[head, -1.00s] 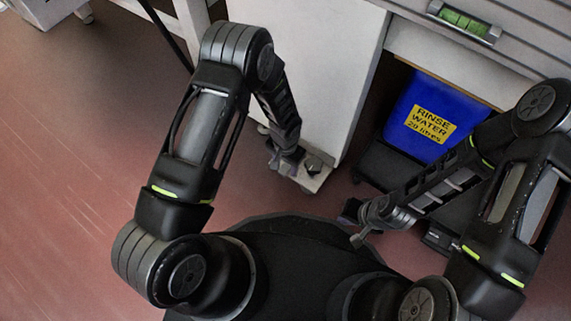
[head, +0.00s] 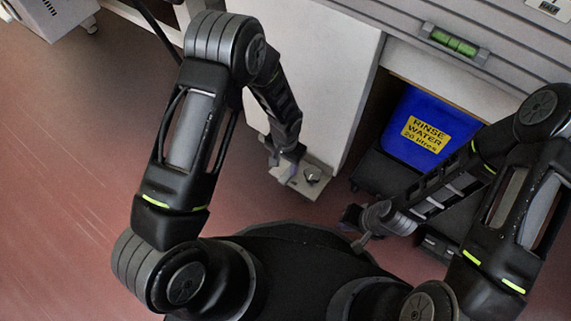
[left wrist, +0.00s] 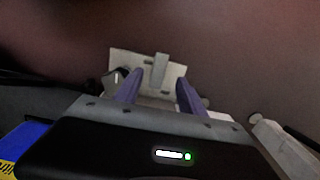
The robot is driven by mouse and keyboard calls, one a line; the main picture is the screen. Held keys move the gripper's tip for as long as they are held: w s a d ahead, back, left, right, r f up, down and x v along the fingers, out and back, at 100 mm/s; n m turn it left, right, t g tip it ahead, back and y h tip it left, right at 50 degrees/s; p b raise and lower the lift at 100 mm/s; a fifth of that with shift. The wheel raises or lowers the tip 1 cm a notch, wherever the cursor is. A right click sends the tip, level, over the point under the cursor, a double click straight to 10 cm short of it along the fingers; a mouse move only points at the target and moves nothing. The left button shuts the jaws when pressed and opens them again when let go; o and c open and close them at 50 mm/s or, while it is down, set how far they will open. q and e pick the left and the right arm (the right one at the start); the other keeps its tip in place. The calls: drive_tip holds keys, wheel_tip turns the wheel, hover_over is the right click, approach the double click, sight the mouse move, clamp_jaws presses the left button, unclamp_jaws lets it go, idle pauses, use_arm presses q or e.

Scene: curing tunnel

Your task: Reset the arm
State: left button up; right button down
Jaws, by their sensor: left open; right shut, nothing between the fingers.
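My left gripper (head: 286,166) hangs at the end of my folded left arm, in front of the foot of the white cabinet. In the left wrist view its two purple fingers (left wrist: 159,92) stand apart with nothing held between them. Beyond them is a pale plate (left wrist: 148,72) with a raised strip. My right gripper (head: 354,228) is low on the right, close to the front of my base, shut and empty. Its fingertips are small and dark in the head view.
A white cabinet (head: 315,75) stands ahead of my left arm. A blue rinse water container (head: 425,112) with a yellow label sits under the bench, beyond my right forearm. A green level (head: 453,42) lies on the slatted grey surface above. The red floor (head: 70,170) at left is clear.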

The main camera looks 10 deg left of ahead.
idle(0.5)
use_arm(q)
drive_tip(key=shift+w+d, duration=0.2)
drive_tip(key=shift+w, duration=0.1)
drive_tip(key=shift+d+f+t+h, duration=0.15)
drive_tip(key=shift+d+t+h, duration=0.15)
drive_tip(key=shift+d, duration=0.05)
drive_tip(key=s+d+r+n+h, duration=0.1)
drive_tip(key=s+n+h, duration=0.15)
drive_tip(key=s, duration=0.55)
drive_tip(key=s+d+n+h, duration=0.1)
drive_tip(key=s+n, duration=0.3)
drive_tip(key=s, duration=0.4)
wheel_tip(320, 180, up, 33)
drive_tip(key=s+d+p, duration=0.1)
drive_tip(key=s+p, duration=0.1)
drive_tip(key=p, duration=3)
drive_tip(key=shift+s+p, duration=0.15)
drive_tip(key=shift+p, duration=0.25)
use_arm(e)
wheel_tip(320, 180, up, 33)
drive_tip(key=s+a, duration=0.1)
drive_tip(key=s, duration=0.1)
drive_tip(key=shift+s+a+g, duration=0.3)
drive_tip(key=shift+a, duration=0.1)
use_arm(q)
drive_tip(key=shift+f+m, duration=0.1)
drive_tip(key=shift+m, duration=0.15)
drive_tip(key=shift+c, duration=0.4)
